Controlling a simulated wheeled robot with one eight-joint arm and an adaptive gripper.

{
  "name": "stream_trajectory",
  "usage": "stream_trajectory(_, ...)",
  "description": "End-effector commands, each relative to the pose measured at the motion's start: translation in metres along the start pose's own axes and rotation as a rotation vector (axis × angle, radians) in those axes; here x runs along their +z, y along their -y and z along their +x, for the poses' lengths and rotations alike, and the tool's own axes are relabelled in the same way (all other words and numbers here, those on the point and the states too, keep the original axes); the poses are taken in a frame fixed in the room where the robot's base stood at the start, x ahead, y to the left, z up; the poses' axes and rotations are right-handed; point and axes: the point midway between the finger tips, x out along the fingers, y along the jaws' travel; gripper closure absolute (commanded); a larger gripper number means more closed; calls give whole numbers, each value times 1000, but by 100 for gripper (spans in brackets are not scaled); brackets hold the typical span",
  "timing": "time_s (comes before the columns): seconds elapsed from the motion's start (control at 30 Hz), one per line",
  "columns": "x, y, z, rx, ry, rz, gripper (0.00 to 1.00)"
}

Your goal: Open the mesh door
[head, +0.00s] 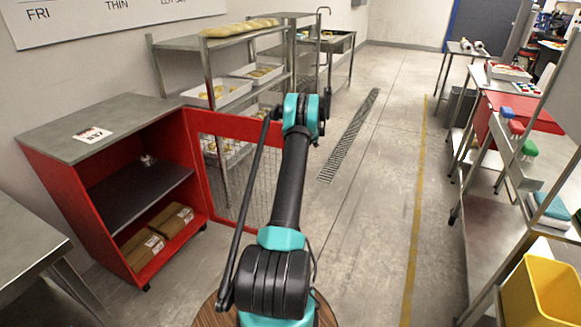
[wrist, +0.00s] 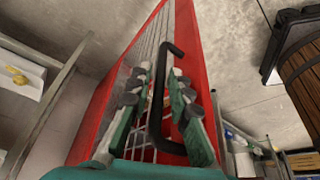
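The red-framed mesh door (head: 232,124) of the red cabinet (head: 88,216) stands swung wide out from the cabinet's right side, so the cabinet front is uncovered. The wrist view shows its red frame and wire mesh (wrist: 146,48) close up, with a black bracket-shaped handle (wrist: 158,92). My gripper (wrist: 160,72) has its fingers apart, one on each side of the handle bar, with gaps visible beside the bar. Whether a finger touches the handle is unclear. In the head view my arm hides the gripper, the handle and the door's free edge.
Boxes (head: 172,220) lie on the cabinet's bottom, below a dark shelf (head: 133,190). A steel rack (head: 190,43) with trays stands behind the door. A grey table (head: 28,238) is at left. Floor (head: 375,190) right of my arm is clear up to the workbenches.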

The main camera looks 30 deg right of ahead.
Motion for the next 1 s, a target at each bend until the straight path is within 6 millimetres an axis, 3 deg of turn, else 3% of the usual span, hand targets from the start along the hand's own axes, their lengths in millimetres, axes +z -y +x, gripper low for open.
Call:
stream_trajectory(0.3,0,0,-64,0,0,1,81)
stream_trajectory(0.5,0,0,-94,-1,0,0,81)
stream_trajectory(0.7,0,0,-106,-1,0,-1,81)
stream_trajectory(1.0,0,0,-106,0,0,-1,81)
